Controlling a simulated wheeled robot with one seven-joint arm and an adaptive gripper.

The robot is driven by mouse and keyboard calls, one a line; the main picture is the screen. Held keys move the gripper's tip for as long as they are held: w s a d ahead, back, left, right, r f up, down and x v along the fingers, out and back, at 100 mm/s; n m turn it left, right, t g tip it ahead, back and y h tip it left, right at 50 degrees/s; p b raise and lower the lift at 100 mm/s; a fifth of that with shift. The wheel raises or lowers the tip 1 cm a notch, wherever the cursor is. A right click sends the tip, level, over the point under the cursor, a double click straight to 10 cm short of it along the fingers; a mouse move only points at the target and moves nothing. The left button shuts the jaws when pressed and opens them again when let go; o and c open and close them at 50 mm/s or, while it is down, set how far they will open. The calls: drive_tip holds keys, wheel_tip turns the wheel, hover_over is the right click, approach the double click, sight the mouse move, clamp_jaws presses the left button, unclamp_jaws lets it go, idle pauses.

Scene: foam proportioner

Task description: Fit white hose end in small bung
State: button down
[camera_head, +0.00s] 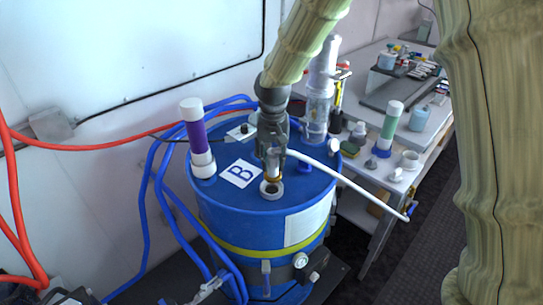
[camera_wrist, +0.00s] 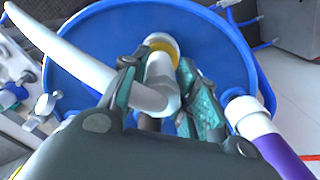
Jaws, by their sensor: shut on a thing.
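The blue drum (camera_head: 235,208) has a label "B" on its lid. The small bung (camera_head: 271,190) is a pale ring with a dark opening near the lid's front edge. My gripper (camera_head: 272,158) is shut on the white hose end (camera_wrist: 158,75), just above the bung.
A white-and-purple cylinder (camera_head: 197,140) stands on the lid's left, and a clear-and-white fitting (camera_head: 318,95) at its back. Blue hoses (camera_head: 160,180) loop along the drum's left. A cluttered bench (camera_head: 400,150) stands to the right.

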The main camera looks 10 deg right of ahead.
sight(272, 171)
drive_tip(key=f, duration=0.1)
drive_tip(key=w+f+b, duration=0.1)
drive_tip(key=f, duration=0.1)
drive_tip(key=w+f+b, duration=0.1)
drive_tip(key=f, duration=0.1)
drive_tip(key=shift+w, duration=0.25)
drive_tip(key=shift+s, duration=0.25)
drive_tip(key=shift+s+r+b, duration=0.1)
drive_tip(key=shift+s+b, duration=0.2)
drive_tip(key=shift+s, duration=0.1)
drive_tip(key=shift+w+f, duration=0.25)
drive_tip(key=shift+w, duration=0.15)
drive_tip(key=shift+s+r, duration=0.15)
drive_tip(key=shift+s, duration=0.1)
drive_tip(key=shift+w, duration=0.1)
drive_tip(key=shift+p, duration=0.6)
drive_tip(key=shift+f, duration=0.6)
